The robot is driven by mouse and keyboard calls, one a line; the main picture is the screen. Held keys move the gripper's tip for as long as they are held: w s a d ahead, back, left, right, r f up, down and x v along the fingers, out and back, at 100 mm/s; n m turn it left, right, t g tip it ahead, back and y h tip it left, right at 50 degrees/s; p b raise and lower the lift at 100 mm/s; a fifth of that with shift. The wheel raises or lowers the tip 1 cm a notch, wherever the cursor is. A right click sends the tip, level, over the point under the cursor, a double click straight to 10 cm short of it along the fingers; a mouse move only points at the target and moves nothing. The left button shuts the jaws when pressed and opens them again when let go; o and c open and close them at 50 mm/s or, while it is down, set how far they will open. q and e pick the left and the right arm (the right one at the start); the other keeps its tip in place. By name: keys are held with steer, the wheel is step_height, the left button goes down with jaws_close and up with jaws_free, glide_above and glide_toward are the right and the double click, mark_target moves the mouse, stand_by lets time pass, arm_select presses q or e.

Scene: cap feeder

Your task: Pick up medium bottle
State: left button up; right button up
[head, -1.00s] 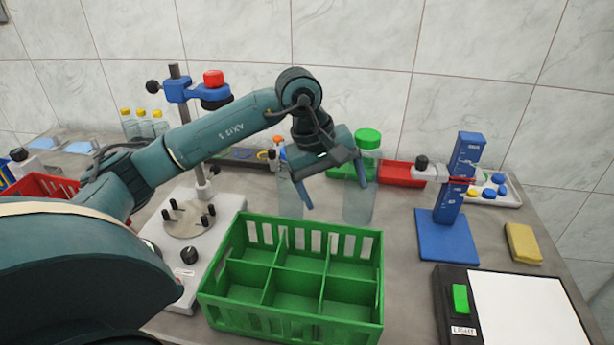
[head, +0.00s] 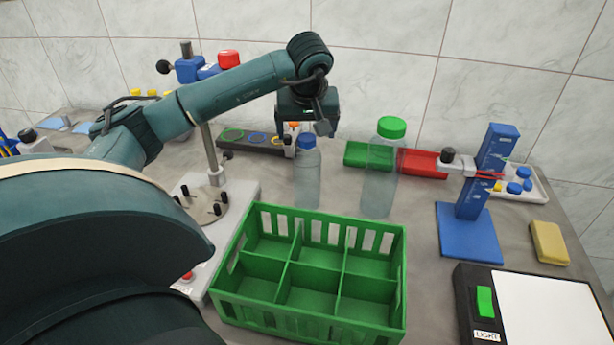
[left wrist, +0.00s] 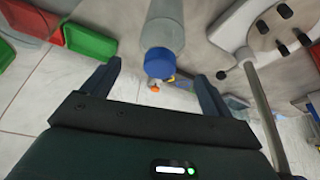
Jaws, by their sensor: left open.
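The blue-capped clear bottle (head: 307,178), mid-sized among the bottles, stands upright on the bench behind the green crate. In the left wrist view its blue cap (left wrist: 158,63) shows in the gap between my fingers, with no clear contact. My left gripper (head: 306,127) is open and empty, at about cap height or a little above it; its fingers are partly hidden in the head view. Both fingers show apart in the left wrist view (left wrist: 155,82). A taller green-capped bottle (head: 380,175) stands to the right. My right gripper is not in view.
The green divided crate (head: 283,292) is empty in front. A blue stand (head: 470,235) with a clamp, a yellow sponge (head: 549,243) and a light pad (head: 545,300) are at right. Green (head: 362,155) and red (head: 420,162) bins stand behind. A stirrer stand (head: 240,190) is at left.

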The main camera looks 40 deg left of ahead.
mark_target(307, 138)
arm_select(q)
steer(key=x, duration=0.5)
steer(key=shift+s+d+f+p, duration=0.2)
steer(key=shift+f+p, duration=0.05)
steer(key=shift+p, duration=0.05)
steer(key=shift+c, duration=0.3)
steer(key=c, duration=1.8)
steer(key=shift+r, duration=0.1)
jaws_close()
